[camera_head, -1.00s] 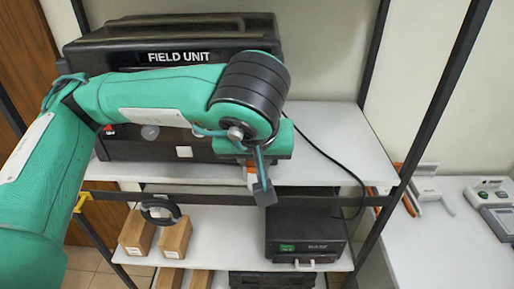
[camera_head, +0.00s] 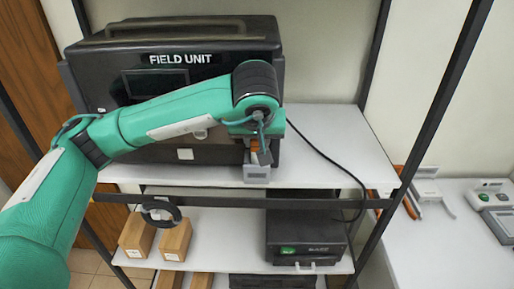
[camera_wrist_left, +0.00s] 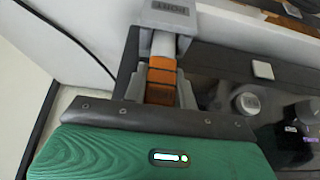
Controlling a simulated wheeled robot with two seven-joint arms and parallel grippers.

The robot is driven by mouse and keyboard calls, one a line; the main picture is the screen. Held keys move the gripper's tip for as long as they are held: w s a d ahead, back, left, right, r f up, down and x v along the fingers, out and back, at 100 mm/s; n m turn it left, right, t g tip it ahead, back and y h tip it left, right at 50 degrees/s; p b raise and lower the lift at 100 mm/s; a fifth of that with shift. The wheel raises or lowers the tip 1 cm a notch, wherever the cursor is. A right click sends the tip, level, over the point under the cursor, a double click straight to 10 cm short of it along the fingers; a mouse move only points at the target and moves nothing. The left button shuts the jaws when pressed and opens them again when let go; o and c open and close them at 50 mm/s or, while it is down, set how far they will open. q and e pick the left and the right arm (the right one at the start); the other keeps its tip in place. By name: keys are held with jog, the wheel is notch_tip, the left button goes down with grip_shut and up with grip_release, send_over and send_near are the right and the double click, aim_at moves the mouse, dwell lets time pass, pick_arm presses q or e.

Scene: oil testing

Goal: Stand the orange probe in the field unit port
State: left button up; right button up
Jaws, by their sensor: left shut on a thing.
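The orange probe (camera_wrist_left: 162,80) is between the fingers of my left gripper (camera_wrist_left: 160,88) in the left wrist view, and the gripper is shut on it. Its pale shaft runs toward the grey port block (camera_wrist_left: 172,14), marked PORT; I cannot tell how far its tip is inside. In the head view my left gripper (camera_head: 262,151) is just above the grey port block (camera_head: 257,174), at the lower right front of the black field unit (camera_head: 225,70). Only a little of the probe's orange shows there. My right gripper is out of view.
The field unit stands on a white shelf (camera_head: 335,150) with free room to its right. A black cable (camera_head: 325,160) crosses that shelf. Wooden blocks (camera_head: 137,232) and a black box (camera_head: 305,236) stand on the shelf below. Dark uprights frame the rack.

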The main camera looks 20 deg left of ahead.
pick_arm(q)
notch_tip(320, 180, down, 2)
jog(key=shift+f, duration=0.1)
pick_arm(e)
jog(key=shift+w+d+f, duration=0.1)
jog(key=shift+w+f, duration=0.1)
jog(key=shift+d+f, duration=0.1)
pick_arm(q)
jog(key=shift+f+b, duration=0.15)
jog(key=shift+b, duration=0.3)
jog(key=o, duration=1)
jog(key=shift+o, duration=0.2)
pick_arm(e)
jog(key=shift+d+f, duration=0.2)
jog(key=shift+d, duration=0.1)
